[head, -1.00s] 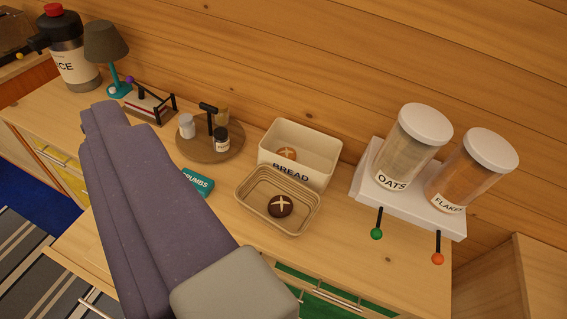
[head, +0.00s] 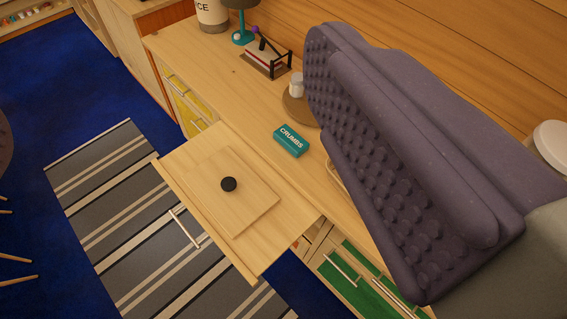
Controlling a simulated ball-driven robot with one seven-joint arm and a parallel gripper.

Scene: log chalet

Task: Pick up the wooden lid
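The wooden lid (head: 233,204) is a flat, pale square board with a round black knob (head: 229,184) on top. It lies in the head view on a pale pulled-out board (head: 208,145) at the front of the counter, left of centre. My gripper (head: 328,75) has large purple-grey padded fingers with a bumpy face and fills the right side. It is to the right of the lid and apart from it. No object shows in it. The fingers overlap in this view, so their opening cannot be judged.
A teal CRUMBS box (head: 291,141) lies on the counter behind the lid. A round wooden tray (head: 298,105) with a white jar stands farther back, partly hidden by my gripper. A striped rug (head: 110,190) covers the floor at left. Green drawers (head: 345,272) are below right.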

